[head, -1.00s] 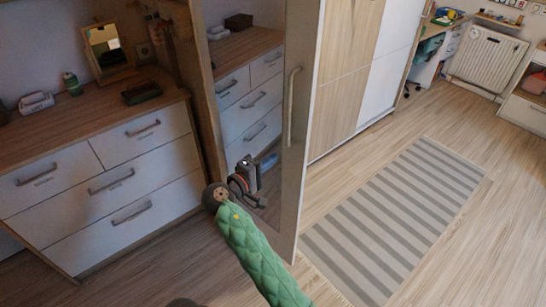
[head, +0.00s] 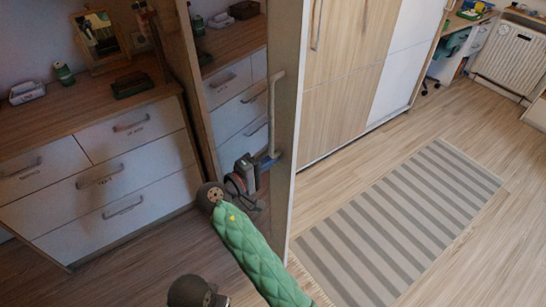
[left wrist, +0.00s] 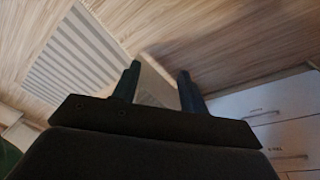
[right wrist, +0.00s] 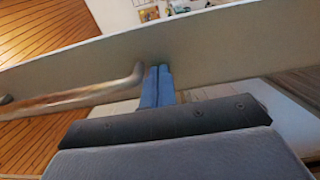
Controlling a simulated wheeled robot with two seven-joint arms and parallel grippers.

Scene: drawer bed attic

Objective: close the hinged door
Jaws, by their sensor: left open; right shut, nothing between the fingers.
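The hinged door (head: 284,180) stands open in the middle of the head view, with a mirrored inner face and a pale edge. Its bar handle (head: 272,110) runs upright near that edge. My right gripper (head: 272,160) is shut and empty at the handle's lower end. In the right wrist view the shut fingers (right wrist: 157,85) reach the door panel (right wrist: 215,50) beside the handle's bent end (right wrist: 110,92); whether they press on it I cannot tell. My left gripper (left wrist: 158,82) is open in its wrist view, with a pale panel between and beyond its fingers.
A white-fronted dresser (head: 110,190) with small items on top stands left of the door. Wardrobe panels (head: 335,90) stand behind it. A striped rug (head: 400,225) lies on open floor to the right. A radiator (head: 508,60) is at the far right.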

